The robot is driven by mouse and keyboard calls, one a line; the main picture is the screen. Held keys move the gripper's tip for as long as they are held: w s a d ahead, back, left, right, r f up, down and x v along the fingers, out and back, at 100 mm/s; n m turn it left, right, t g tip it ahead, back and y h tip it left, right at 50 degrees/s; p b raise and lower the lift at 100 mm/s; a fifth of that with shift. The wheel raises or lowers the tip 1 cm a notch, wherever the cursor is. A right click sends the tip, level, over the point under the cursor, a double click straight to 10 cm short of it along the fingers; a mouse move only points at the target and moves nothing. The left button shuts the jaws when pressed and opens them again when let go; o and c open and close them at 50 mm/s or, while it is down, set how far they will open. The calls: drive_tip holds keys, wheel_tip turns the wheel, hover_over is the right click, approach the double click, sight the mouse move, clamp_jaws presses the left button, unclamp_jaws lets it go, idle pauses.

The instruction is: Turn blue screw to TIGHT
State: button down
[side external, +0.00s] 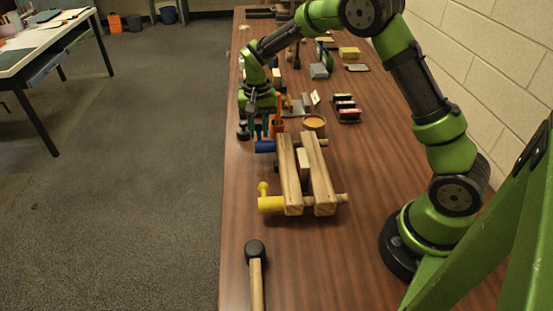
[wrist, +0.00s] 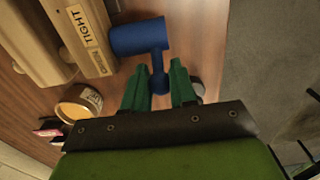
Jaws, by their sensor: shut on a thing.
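The blue screw (side external: 264,146) sits at the far left end of a wooden clamp (side external: 291,185) with two thick beams. In the wrist view the blue screw (wrist: 138,37) shows a round head with a thin handle pointing toward my gripper. My gripper (wrist: 160,80) has its green fingers on either side of the handle's knobbed end, shut on it. In the side view my gripper (side external: 262,127) is just beyond the screw head, which shows below the fingers. A label reading TIGHT (wrist: 80,25) is on the beam beside the screw, with a second, smaller label near it.
A yellow screw (side external: 271,204) with an upright handle is at the clamp's near end. A pale block (side external: 303,166) sits between the beams. An orange-filled bowl (side external: 315,122) stands behind the clamp. A mallet (side external: 256,265) lies in front. The table's left edge is close to the screws.

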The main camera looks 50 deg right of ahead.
drive_tip(key=shift+s+a+r, duration=0.1)
drive_tip(key=shift+a, duration=0.05)
drive_tip(key=shift+s+a+r, duration=0.15)
drive_tip(key=shift+s+r, duration=0.05)
drive_tip(key=shift+a, duration=0.1)
drive_tip(key=shift+s+a+r, duration=0.15)
drive_tip(key=shift+s, duration=0.1)
drive_tip(key=c, duration=1.3)
unclamp_jaws()
drive_tip(key=shift+o, duration=0.5)
drive_tip(key=shift+w+d, duration=0.25)
drive_tip(key=shift+d, duration=0.05)
